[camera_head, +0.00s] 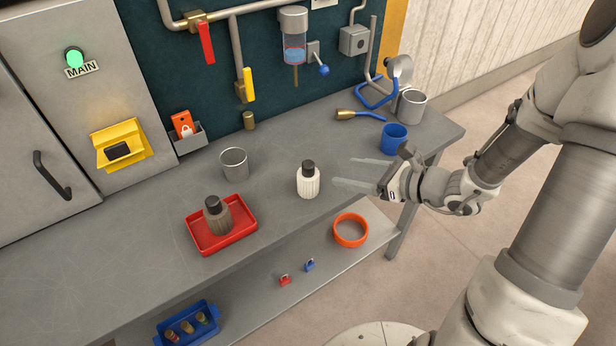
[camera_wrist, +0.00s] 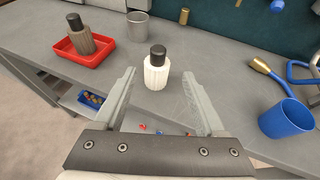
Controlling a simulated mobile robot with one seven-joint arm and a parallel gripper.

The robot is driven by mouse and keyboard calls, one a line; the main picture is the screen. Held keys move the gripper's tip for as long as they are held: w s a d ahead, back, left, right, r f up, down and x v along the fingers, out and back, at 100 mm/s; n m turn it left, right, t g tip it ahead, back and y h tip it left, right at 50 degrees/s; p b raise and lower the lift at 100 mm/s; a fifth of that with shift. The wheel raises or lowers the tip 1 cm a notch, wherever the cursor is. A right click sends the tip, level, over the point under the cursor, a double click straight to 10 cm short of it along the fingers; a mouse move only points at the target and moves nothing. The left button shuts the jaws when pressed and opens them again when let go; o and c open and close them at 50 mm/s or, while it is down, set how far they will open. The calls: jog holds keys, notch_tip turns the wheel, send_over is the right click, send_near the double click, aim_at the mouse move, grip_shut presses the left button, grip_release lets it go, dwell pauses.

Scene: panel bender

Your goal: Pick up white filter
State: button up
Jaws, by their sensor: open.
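The white filter (camera_head: 308,182) is a ribbed white cylinder with a black cap. It stands upright on the grey workbench (camera_head: 270,212), near its front edge. My gripper (camera_head: 345,172) is to the right of it, with its fingers pointing toward it, open and empty. In the wrist view the filter (camera_wrist: 157,72) stands beyond the fingertips, roughly between the two spread fingers (camera_wrist: 160,88). The fingers do not appear to touch it.
A grey-brown filter (camera_head: 217,215) stands in a red tray (camera_head: 192,243) to the left. A metal cup (camera_head: 234,163) is behind the white filter. A blue cup (camera_head: 394,138) is near the bench's right end.

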aim_at(314, 166)
jog(key=x, duration=1)
jog(key=shift+r+x, duration=0.15)
jog(key=shift+x, duration=1.15)
jog(key=shift+r+x, duration=0.1)
jog(key=shift+x, duration=1.25)
jog(key=shift+s+a, duration=0.1)
jog(key=shift+a, duration=0.05)
grip_shut()
